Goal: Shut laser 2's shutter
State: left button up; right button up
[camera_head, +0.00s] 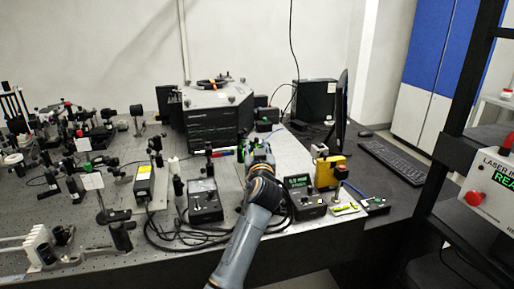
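A small laser box with a yellow label (144,181) stands on the bench left of the gripper. A yellow unit (328,172) stands to the right. I cannot read which laser is number 2, and no shutter is clear. A black control box (205,199) sits left of my arm; another box with a lit green display (303,196) sits right. My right gripper is out of view.
Many posts and mounts (85,142) crowd the bench's left side. A large black spectrometer (213,117) stands behind. Black cables (188,233) lie by my arm. A monitor (340,108) and keyboard (399,160) are right. A laser panel with a red button (475,198) hangs on a black frame.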

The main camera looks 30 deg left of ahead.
pick_arm(q)
jog(key=shift+s+d+f, duration=0.1)
jog(key=shift+s+d, duration=0.2)
jog(key=v, duration=1.1)
jog(key=shift+s, duration=0.1)
